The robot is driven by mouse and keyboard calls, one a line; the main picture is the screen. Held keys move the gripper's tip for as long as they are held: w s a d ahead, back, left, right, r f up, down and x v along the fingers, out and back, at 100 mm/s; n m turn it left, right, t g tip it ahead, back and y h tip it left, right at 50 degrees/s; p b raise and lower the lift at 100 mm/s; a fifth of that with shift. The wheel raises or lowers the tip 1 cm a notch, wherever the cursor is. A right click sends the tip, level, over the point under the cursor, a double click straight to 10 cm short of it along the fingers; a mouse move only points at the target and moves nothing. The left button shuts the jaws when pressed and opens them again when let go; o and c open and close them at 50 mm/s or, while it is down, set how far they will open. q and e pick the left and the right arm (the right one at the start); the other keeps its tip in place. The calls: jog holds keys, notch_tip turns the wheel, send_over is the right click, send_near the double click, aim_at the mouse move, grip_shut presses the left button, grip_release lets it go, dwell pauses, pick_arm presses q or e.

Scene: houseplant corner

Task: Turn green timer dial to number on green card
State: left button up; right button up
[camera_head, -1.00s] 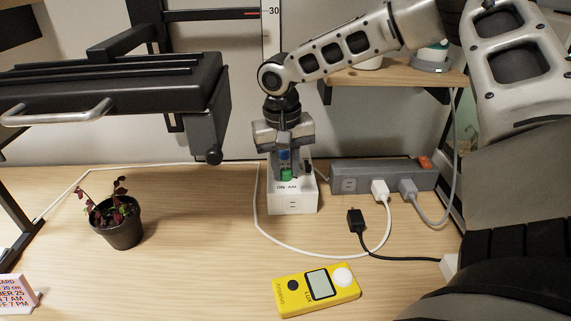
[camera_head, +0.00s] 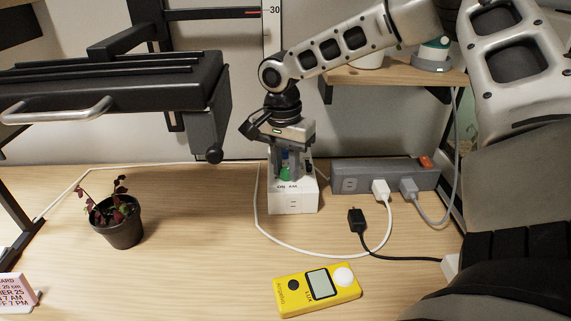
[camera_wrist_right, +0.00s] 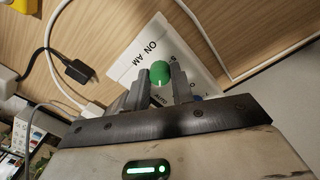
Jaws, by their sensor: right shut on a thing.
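The white timer box (camera_head: 293,198) stands on the table with "ON AM" printed on top. Its green dial (camera_head: 285,174) is between the fingers of my right gripper (camera_head: 290,170), which points down from above. In the right wrist view the green dial (camera_wrist_right: 160,72) sits between the fingertips, with a pale mark on its edge; the gripper is shut on it. A blue part (camera_wrist_right: 196,98) of the timer is mostly hidden by a finger. My left gripper is out of view.
A grey power strip (camera_head: 385,177) with plugs and cables lies right of the timer. A yellow meter (camera_head: 317,291) lies in front. A potted plant (camera_head: 117,222) stands at left under a black fixture (camera_head: 110,85). The table between plant and timer is mostly clear.

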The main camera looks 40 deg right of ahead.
aim_at(282, 169)
jog(key=shift+w+d+r+m, duration=0.1)
jog(key=shift+m, duration=0.2)
jog(key=o, duration=1)
notch_tip(282, 169, up, 16)
jog(key=p, duration=0.1)
jog(key=shift+w, duration=0.3)
